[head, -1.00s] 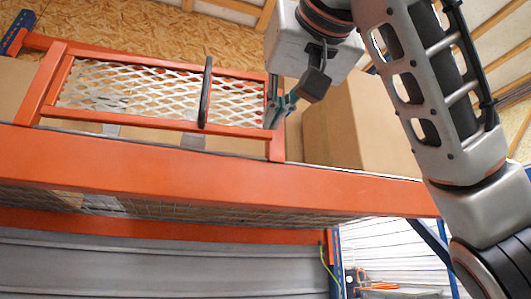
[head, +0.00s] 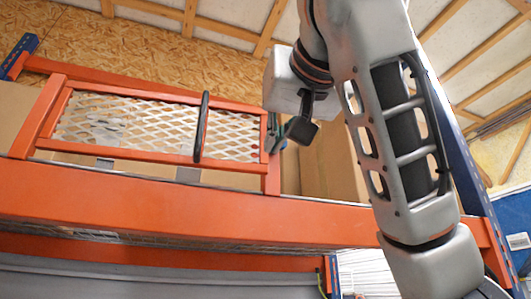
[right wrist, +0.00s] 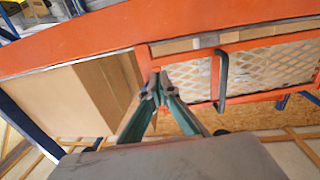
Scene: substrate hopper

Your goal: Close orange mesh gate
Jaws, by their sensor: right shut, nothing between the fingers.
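The orange mesh gate (head: 130,122) has an orange frame, pale diamond mesh and an upright black handle (head: 201,127). It stands above the orange shelf beam, roughly in line with it; I cannot tell whether it is latched. In the right wrist view the gate's mesh (right wrist: 268,72) and handle (right wrist: 221,75) lie right of the fingers. My right gripper (head: 271,142) is shut and empty at the gate's right end, close to the orange end post (right wrist: 144,62). In the right wrist view its fingertips (right wrist: 157,84) overlap the post; contact is unclear. My left gripper is out of view.
The thick orange beam (head: 150,207) runs across below the gate. Cardboard boxes (head: 330,165) stand on the shelf right of the gate and behind it. A blue upright (head: 470,170) stands at the right. Wooden walls and roof beams are behind.

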